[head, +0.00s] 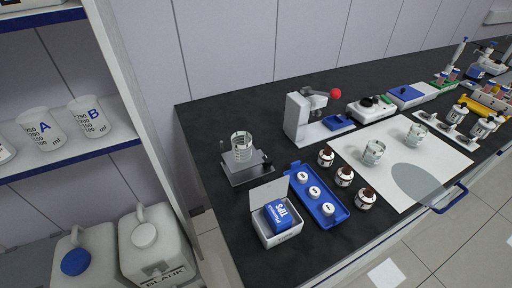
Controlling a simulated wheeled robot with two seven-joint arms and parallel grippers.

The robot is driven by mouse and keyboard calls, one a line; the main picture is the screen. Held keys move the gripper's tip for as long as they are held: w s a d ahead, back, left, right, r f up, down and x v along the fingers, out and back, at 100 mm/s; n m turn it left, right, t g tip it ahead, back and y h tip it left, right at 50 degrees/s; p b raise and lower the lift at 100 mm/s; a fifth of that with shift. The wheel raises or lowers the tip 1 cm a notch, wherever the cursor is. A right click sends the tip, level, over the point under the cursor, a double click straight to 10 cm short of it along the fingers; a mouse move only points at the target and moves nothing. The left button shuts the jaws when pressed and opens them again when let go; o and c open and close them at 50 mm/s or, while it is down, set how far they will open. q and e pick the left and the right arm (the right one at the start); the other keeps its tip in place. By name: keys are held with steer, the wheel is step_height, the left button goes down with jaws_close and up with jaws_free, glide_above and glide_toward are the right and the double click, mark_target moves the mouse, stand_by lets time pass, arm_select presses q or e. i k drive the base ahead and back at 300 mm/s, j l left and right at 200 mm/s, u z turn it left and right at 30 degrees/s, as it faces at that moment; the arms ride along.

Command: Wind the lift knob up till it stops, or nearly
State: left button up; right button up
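A small grey lift stand (237,180) sits near the left end of the dark bench. A dark knob (267,167) sticks out at its right side; I take this to be the lift knob. A clear glass beaker (242,152) with markings stands upright on the stand's top plate. The plate looks low, close to the bench, but its exact height is hard to tell. Neither of my grippers shows in the head view.
A white box with a blue tips pack (278,216) and a blue tray (322,213) with white-capped pieces lie in front of the stand. A white device with a red ball (336,93) stands behind right. Shelves (75,152) rise left. Bare bench (205,130) lies behind the stand.

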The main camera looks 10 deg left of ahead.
mark_target(268, 159)
steer(key=i+l+u, duration=0.1)
steer(key=l+u, duration=0.85)
steer(key=k+l+u, duration=0.1)
steer(key=l+u, duration=0.4)
steer(key=k+l+u, duration=0.15)
steer(key=l+u, duration=0.35)
steer(key=k+l+u, duration=0.2)
steer(key=l+u, duration=0.25)
steer(key=k+l+u, duration=0.2)
steer(key=u, duration=0.3)
steer(key=k, duration=0.05)
